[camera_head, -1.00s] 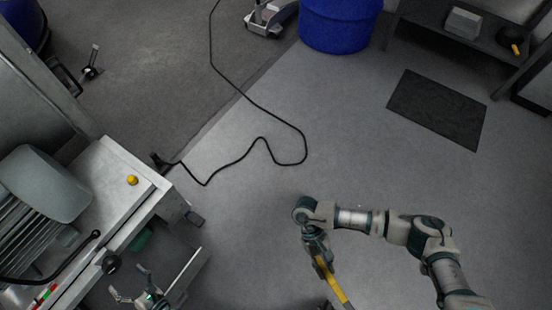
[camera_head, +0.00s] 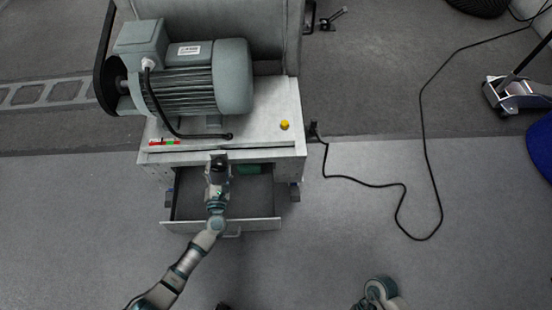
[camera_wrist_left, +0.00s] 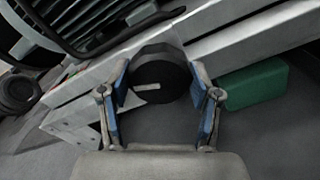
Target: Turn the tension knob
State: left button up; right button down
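The tension knob (camera_head: 219,160) is a dark round knob on the front edge of the machine's bench. In the left wrist view the black faceted knob (camera_wrist_left: 160,76) shows a pale pointer mark, lying nearly level. My left gripper (camera_head: 217,180) reaches it from the front. In the wrist view my left gripper's blue-padded fingers (camera_wrist_left: 161,95) stand spread on either side of the knob, with small gaps apparently left beside it. My right gripper is out of view; only part of my right arm shows at the bottom of the head view.
A grey motor (camera_head: 190,85) with a black cable sits on the bench (camera_head: 262,108), near a yellow button (camera_head: 284,125). An open drawer (camera_head: 250,223) lies below my left gripper, with a green box (camera_wrist_left: 252,85) behind. A black cable (camera_head: 425,140) runs over the floor at right.

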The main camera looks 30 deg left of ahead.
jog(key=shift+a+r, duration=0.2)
